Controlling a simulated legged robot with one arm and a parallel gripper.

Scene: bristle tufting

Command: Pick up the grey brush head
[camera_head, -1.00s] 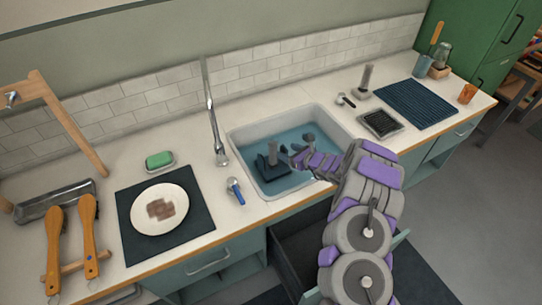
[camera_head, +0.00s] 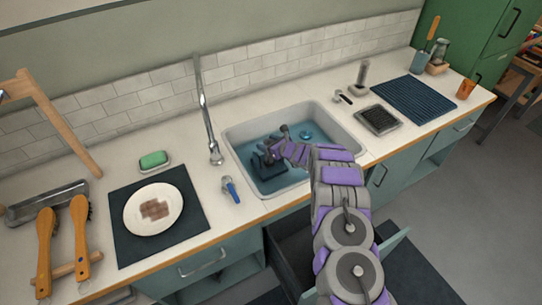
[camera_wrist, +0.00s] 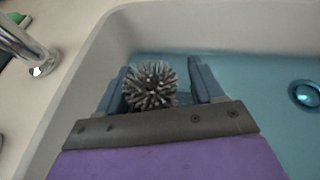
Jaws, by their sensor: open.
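The grey brush head (camera_wrist: 152,87) shows in the wrist view as a round tuft of stiff grey bristles, seen from above. It lies between the two blue fingers of my gripper (camera_wrist: 160,70), closer to the left one. My gripper is open, with a gap between the brush head and the right finger. Whether the left finger touches it, I cannot tell. In the head view my gripper (camera_head: 272,150) is down in the sink and largely hides the brush head. A dark blue block (camera_head: 262,165) shows below it in the sink.
The white sink (camera_head: 236,133) has a blue floor and a round drain (camera_wrist: 304,95), with free room right of my gripper. The faucet (camera_head: 208,125) stands at its left. A plate (camera_head: 135,220) on a dark mat, green soap (camera_head: 153,160) and a blue-handled tool (camera_head: 231,188) are on the counter.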

